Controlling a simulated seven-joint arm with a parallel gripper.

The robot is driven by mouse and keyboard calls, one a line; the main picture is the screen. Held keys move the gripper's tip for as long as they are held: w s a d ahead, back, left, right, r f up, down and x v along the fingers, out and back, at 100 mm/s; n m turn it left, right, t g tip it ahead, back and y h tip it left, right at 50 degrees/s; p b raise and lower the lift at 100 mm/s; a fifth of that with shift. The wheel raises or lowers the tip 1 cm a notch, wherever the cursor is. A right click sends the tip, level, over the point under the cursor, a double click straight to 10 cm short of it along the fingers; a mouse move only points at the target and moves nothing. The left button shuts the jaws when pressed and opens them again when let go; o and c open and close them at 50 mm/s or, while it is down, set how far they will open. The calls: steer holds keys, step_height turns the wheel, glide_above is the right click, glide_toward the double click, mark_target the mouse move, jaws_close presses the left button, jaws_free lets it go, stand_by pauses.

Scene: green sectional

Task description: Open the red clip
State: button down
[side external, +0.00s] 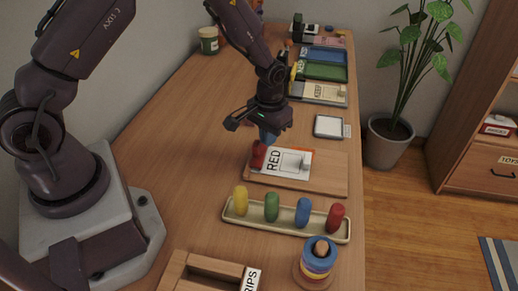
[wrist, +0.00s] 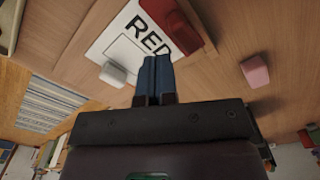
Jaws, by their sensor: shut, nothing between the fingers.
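The red clip (side external: 258,154) stands at the left end of a white card (side external: 292,161) marked RED, on a wooden board (side external: 327,184). In the wrist view the red clip (wrist: 172,22) is at the top, partly cut off by the frame edge, and the card (wrist: 122,40) lies to its left. My gripper (side external: 267,141) is over the board, just beside the clip, with its fingers pointing down. In the wrist view my gripper (wrist: 156,60) has its blue fingers together, with nothing between them. I cannot tell whether a fingertip touches the clip.
A long tray (side external: 286,227) with several coloured pegs and a stack of rings (side external: 318,262) stand nearer the camera. A white pad (side external: 329,125) lies right of my gripper. Green (side external: 320,72) and blue trays are farther back. The table left of the board is clear.

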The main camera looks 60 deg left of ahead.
mark_target(268, 159)
steer(key=shift+f, duration=0.75)
steer(key=shift+s+a, duration=0.25)
steer(key=shift+a, duration=0.05)
steer(key=shift+s+a, duration=0.35)
steer(key=shift+s, duration=0.05)
steer(key=shift+w+d, duration=0.1)
steer(key=shift+w+d+r, duration=0.45)
steer(key=shift+w+d, duration=0.05)
steer(key=shift+w, duration=0.05)
step_height(268, 159, up, 6)
stand_by(0.8)
